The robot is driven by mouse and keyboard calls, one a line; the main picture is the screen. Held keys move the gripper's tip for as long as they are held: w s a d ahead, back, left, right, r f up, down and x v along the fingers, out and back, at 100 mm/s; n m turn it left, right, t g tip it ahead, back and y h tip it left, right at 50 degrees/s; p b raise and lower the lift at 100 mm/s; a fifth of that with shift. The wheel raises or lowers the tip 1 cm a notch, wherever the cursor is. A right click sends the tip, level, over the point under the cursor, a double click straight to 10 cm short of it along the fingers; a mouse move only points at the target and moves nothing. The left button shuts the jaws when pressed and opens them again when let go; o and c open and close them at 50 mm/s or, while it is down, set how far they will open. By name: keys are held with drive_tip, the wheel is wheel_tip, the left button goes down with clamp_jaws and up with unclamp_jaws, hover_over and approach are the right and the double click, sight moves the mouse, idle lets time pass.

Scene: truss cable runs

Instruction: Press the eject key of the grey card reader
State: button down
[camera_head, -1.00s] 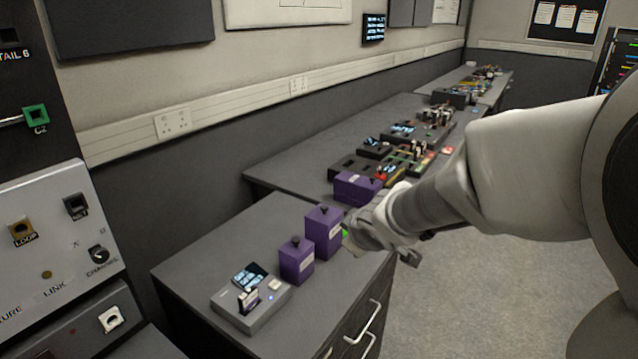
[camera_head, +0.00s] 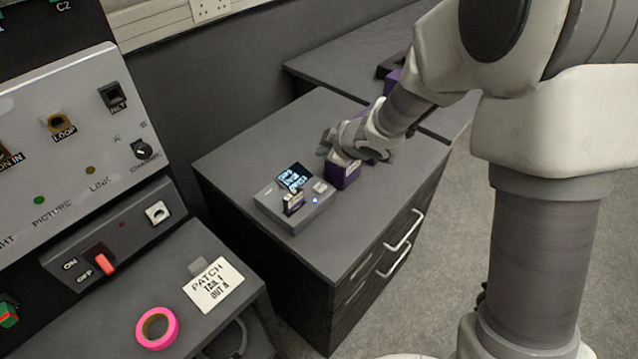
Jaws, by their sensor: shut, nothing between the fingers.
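My gripper (camera_head: 327,143) is shut and empty. In the picture it is above and behind the reader, apart from the key, and overlaps a purple box (camera_head: 343,176). Its fingertips are hard to make out.
Purple boxes stand close behind the reader, partly hidden by my arm. The cabinet top (camera_head: 235,155) is clear to the left and at the front right. A pink tape roll (camera_head: 157,328) and a patch label card (camera_head: 213,285) lie on the nearer desk.

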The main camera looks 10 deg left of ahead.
sight(323, 189)
drive_tip(key=shift+f, duration=0.1)
wheel_tip(323, 189, down, 9)
drive_tip(key=b, duration=0.8)
drive_tip(key=shift+r+b, duration=0.2)
drive_tip(key=shift+b, duration=0.1)
drive_tip(key=shift+f, duration=0.1)
idle(1.5)
drive_tip(key=shift+f+b, duration=0.3)
drive_tip(key=shift+b, duration=0.05)
drive_tip(key=shift+f+b, duration=0.45)
drive_tip(key=shift+f, duration=0.1)
idle(0.8)
drive_tip(key=shift+r, duration=0.15)
drive_tip(key=shift+d+r+p, duration=0.1)
drive_tip(key=shift+r+p, duration=0.75)
drive_tip(key=shift+p, duration=0.15)
